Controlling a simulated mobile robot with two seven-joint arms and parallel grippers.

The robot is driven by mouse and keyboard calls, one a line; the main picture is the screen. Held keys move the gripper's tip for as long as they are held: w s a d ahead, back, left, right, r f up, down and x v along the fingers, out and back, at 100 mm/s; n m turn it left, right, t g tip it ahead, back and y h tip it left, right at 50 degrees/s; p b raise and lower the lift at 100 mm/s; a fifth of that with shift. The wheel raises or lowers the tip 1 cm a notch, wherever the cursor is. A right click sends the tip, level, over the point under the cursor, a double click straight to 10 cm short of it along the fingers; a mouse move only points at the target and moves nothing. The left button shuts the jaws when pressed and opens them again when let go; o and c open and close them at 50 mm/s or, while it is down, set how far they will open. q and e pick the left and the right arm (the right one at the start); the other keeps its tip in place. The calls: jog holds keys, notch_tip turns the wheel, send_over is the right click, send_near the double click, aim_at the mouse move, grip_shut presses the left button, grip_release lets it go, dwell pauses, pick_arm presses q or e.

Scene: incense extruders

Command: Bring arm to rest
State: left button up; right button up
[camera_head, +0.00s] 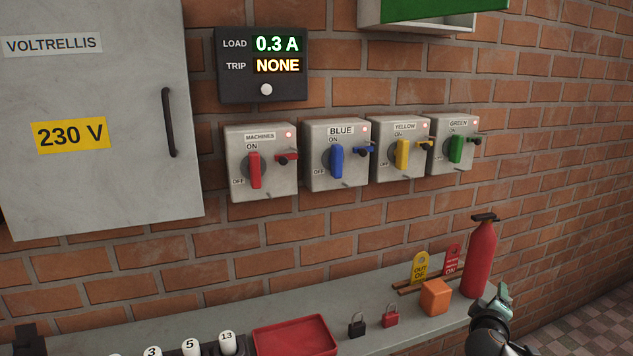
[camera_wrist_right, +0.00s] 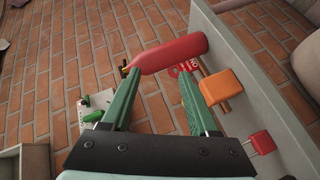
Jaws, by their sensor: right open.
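My right gripper (camera_head: 490,308) is at the lower right of the head view, in front of the shelf's right end and close below the red extinguisher (camera_head: 481,258). In the right wrist view its two green fingers (camera_wrist_right: 155,98) are spread apart with nothing between them. The extinguisher (camera_wrist_right: 172,54) lies beyond the fingertips in that view; I cannot tell how near it is. My left gripper is not in view.
The shelf (camera_head: 205,290) carries a red tray (camera_head: 295,338), black padlock (camera_head: 357,325), red padlock (camera_head: 390,316), orange block (camera_head: 435,297) and tags (camera_head: 420,266). Above are several switch boxes (camera_head: 262,195), a load display (camera_head: 262,92) and a grey cabinet (camera_head: 100,180). Tiled floor (camera_head: 590,325) is free at right.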

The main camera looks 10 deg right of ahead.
jog(key=s+a+f+n+g+y, duration=0.1)
jog(key=s+a+f+y, duration=0.4)
jog(key=s+f, duration=0.6)
jog(key=s+a+f+n+g+y, duration=0.1)
jog(key=s+a+f+y, duration=0.2)
jog(key=s+a+f, duration=0.65)
jog(key=s+a+f+g+y, duration=0.1)
jog(key=s+f+y, duration=0.15)
jog(key=s, duration=0.35)
jog(key=s+a+f+g+y, duration=0.1)
jog(key=s+f, duration=0.2)
jog(key=s, duration=0.4)
jog(key=w+a+r+m+t+p, duration=0.1)
jog(key=a+m, duration=0.4)
jog(key=a, duration=0.6)
jog(key=shift+r+m+p, duration=0.3)
jog(key=shift+r+p, duration=0.4)
jog(key=shift+p, duration=0.05)
jog(key=shift+w+a+y, duration=0.1)
jog(key=shift+y, duration=0.15)
